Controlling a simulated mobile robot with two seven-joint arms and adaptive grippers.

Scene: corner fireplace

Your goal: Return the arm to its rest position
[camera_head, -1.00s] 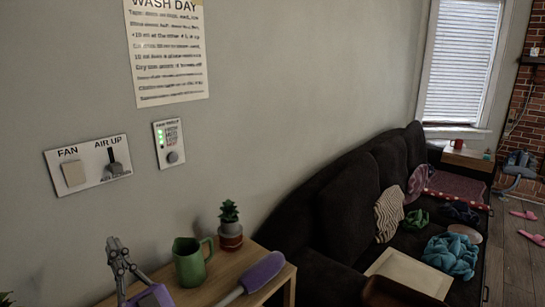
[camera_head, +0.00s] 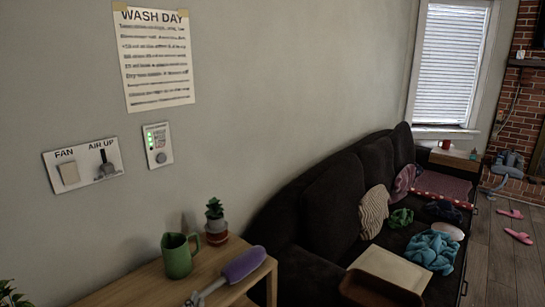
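Neither of my grippers shows in the head view now. Both arms are out of sight, so I cannot see their pose or whether the grippers hold anything. On the wall at left is a panel (camera_head: 82,165) marked FAN and AIR UP, with a rocker switch (camera_head: 69,173) and a dark lever (camera_head: 104,160) that stands in the upper part of its slot. A smaller panel (camera_head: 158,145) to its right has lit green lights and a round knob.
A wooden table (camera_head: 140,288) holds a green mug (camera_head: 178,256), a potted plant (camera_head: 215,222) and a purple-headed tool (camera_head: 243,264) near its edge. A dark sofa (camera_head: 322,212) with clothes and a light tray (camera_head: 390,268) stands beyond. Pink slippers (camera_head: 518,237) lie on the floor.

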